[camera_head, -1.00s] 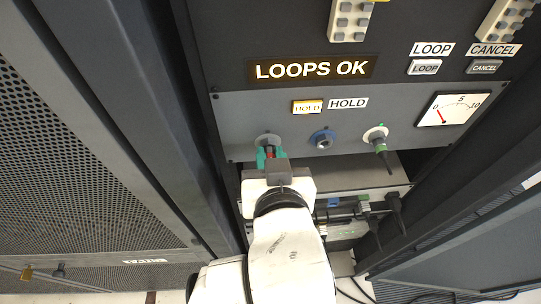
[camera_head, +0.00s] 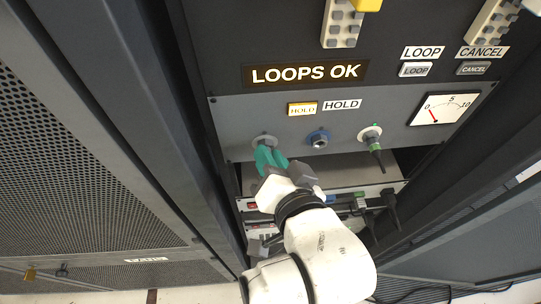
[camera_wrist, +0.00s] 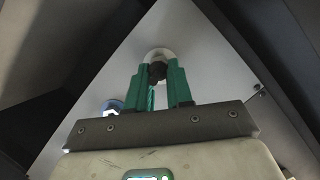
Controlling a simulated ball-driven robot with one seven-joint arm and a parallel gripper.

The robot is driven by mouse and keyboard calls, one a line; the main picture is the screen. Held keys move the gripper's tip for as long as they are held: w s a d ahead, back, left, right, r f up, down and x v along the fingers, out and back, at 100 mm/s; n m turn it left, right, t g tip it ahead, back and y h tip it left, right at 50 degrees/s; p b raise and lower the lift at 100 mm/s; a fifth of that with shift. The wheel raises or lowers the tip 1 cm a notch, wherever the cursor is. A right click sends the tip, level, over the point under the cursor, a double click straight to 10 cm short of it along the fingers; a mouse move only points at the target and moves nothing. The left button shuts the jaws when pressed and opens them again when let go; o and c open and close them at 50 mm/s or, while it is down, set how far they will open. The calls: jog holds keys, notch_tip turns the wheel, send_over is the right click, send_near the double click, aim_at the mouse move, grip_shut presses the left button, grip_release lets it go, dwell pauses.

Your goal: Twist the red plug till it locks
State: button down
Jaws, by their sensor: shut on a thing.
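My gripper (camera_head: 266,154) has teal fingers and is shut at the left socket (camera_head: 264,140), a pale round one on the grey panel. In the wrist view the two fingers of my gripper (camera_wrist: 158,76) close around a dark plug body (camera_wrist: 157,72), which sits against the pale round socket (camera_wrist: 161,53). No red shows on the plug now; the fingers cover most of it in the body camera view. I cannot tell whether it is locked.
Right of it are a blue socket (camera_head: 318,139) and a pale socket holding a green-banded plug (camera_head: 371,138). Above are a HOLD button (camera_head: 302,109) and a lit LOOPS OK sign (camera_head: 305,74). A perforated rack (camera_head: 70,170) stands close on the left.

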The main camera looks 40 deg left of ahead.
jog(key=shift+w+f+m+g+y, duration=0.15)
jog(key=shift+m+y, duration=0.15)
jog(key=shift+m, duration=0.2)
jog(key=shift+f+m+g+y, duration=0.15)
jog(key=shift+m+y, duration=0.15)
jog(key=shift+m, duration=0.2)
jog(key=shift+r, duration=0.1)
jog(key=c, duration=0.9)
grip_release()
jog(key=shift+r, duration=0.1)
jog(key=shift+c, duration=0.2)
jog(key=shift+d, duration=0.1)
jog(key=v, duration=0.7)
jog(key=shift+d, duration=0.1)
